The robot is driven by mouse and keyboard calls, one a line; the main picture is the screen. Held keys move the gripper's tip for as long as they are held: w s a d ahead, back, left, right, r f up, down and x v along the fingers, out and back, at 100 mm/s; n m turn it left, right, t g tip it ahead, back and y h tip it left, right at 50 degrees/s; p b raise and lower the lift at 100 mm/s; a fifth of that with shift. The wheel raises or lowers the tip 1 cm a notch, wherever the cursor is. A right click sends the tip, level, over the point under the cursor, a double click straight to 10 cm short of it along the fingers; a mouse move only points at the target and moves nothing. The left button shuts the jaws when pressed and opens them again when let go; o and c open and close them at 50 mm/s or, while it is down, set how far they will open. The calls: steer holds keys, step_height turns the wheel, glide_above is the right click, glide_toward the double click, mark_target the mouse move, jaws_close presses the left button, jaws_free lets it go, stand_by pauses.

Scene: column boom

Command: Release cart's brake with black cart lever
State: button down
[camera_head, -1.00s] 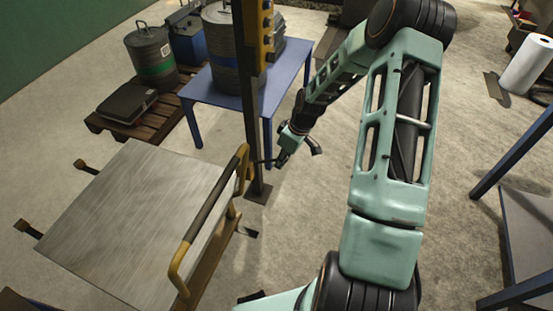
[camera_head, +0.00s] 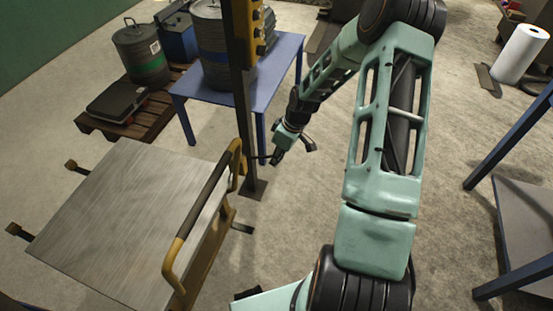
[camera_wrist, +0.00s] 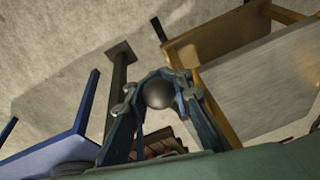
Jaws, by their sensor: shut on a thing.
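The cart (camera_head: 130,215) has a flat metal top and a yellow push handle (camera_head: 205,205) with a dark grip on its right side. The black cart lever shows in the wrist view as a round dark knob (camera_wrist: 159,94) between my fingers. In the head view only a thin dark piece of the lever (camera_head: 263,158) shows between the handle and my gripper (camera_head: 277,158). My gripper is shut on the knob, beside the upper end of the handle; it also shows in the wrist view (camera_wrist: 158,88). The lever's lower part is hidden.
A dark post (camera_head: 246,130) with a yellow control box (camera_head: 257,30) stands close behind my gripper. A blue table (camera_head: 277,85) bears a drum (camera_head: 213,60). A pallet (camera_head: 140,123) stands at the left back. A blue-legged table (camera_head: 515,150) is at the right. The floor between is clear.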

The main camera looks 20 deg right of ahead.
steer(key=shift+w+r, duration=0.1)
steer(key=shift+w, duration=0.1)
stand_by(0.6)
steer(key=c, duration=2)
jaws_free()
steer(key=shift+s, duration=0.1)
steer(key=v, duration=1.2)
